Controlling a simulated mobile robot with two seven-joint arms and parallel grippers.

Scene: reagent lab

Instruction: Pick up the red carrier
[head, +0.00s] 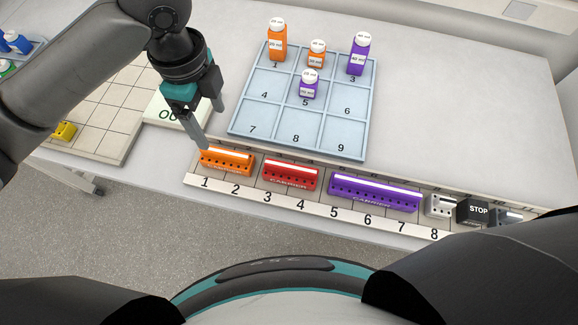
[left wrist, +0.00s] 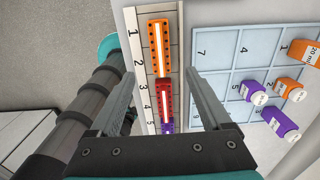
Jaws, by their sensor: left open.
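The red carrier (head: 291,176) sits on the numbered rail (head: 256,196) by marks 3 and 4, between the orange carrier (head: 226,161) and the purple carrier (head: 374,192). My left gripper (head: 212,124) is open and empty, above the bench at the back left of the orange carrier. In the left wrist view the red carrier (left wrist: 164,92) shows between the two spread fingers, below the orange carrier (left wrist: 160,45) and above part of the purple one, which the gripper body partly hides. The right gripper does not show.
A blue tray (head: 235,130) with numbered compartments holds several orange and purple bottles behind the rail. A white device (head: 166,108) is left of it, then a tiled plate (head: 103,120) with a yellow block (head: 64,131). A black STOP block (head: 478,211) stands at the rail's right end.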

